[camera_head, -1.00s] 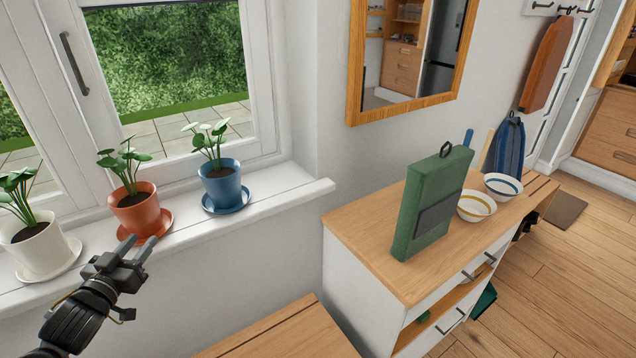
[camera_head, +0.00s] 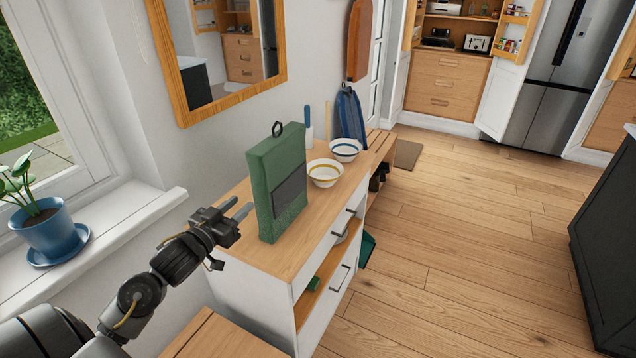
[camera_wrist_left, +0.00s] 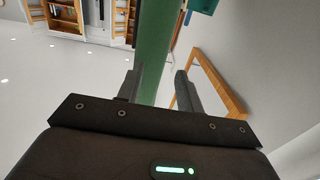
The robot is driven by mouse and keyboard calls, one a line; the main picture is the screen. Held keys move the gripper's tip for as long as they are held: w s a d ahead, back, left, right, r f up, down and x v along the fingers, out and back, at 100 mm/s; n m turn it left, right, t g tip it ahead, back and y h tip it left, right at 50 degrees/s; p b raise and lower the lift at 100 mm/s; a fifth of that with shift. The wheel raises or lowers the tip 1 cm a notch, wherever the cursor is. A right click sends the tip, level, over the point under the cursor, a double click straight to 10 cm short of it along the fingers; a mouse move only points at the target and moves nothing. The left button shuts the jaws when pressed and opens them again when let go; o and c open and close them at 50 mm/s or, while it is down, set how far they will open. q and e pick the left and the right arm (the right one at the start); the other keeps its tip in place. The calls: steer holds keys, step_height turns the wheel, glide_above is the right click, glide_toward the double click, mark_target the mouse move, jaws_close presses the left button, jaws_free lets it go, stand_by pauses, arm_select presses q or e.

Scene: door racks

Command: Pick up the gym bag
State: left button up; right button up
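A green, upright, box-shaped bag (camera_head: 277,165) with a dark loop on top and a dark front pocket stands on the wooden cabinet top; it looks like the gym bag. My left gripper (camera_head: 238,208) is at its left, close to its side, with fingers parted and nothing between them in the head view. In the left wrist view the green bag (camera_wrist_left: 155,50) shows edge-on, lined up with the gap between the fingers (camera_wrist_left: 157,85). I cannot tell the exact gap to it. My right gripper is not in view.
Two bowls, one yellow-rimmed (camera_head: 325,173) and one blue-rimmed (camera_head: 345,149), stand behind the bag on the cabinet (camera_head: 240,248). A blue bag (camera_head: 350,115) hangs beyond. The windowsill holds a blue plant pot (camera_head: 50,234). A framed mirror (camera_head: 222,50) is above. Floor at right is clear.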

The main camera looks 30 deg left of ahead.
mark_target(256, 193)
arm_select(q)
steer(key=shift+w+d, duration=0.25)
steer(key=shift+d, duration=0.05)
steer(key=o, duration=0.5)
steer(key=shift+w+d, duration=0.15)
steer(key=shift+c, duration=0.2)
steer(key=shift+o, duration=1.2)
steer(key=shift+w+r, duration=0.1)
steer(key=shift+w, duration=0.1)
steer(key=shift+o, duration=0.7)
steer(key=w+p, duration=0.1)
steer(key=w, duration=0.4)
steer(key=shift+w, duration=0.15)
steer(key=shift+w+d+f+p, duration=0.15)
steer(key=shift+w+p, duration=0.15)
steer(key=shift+w, duration=0.55)
steer(key=shift+w+a+f+p, duration=0.1)
steer(key=shift+w+p, duration=0.25)
steer(key=shift+w, duration=0.5)
steer(key=shift+w+d+f+p, duration=0.15)
steer(key=shift+w+p, duration=0.15)
steer(key=shift+w, duration=0.55)
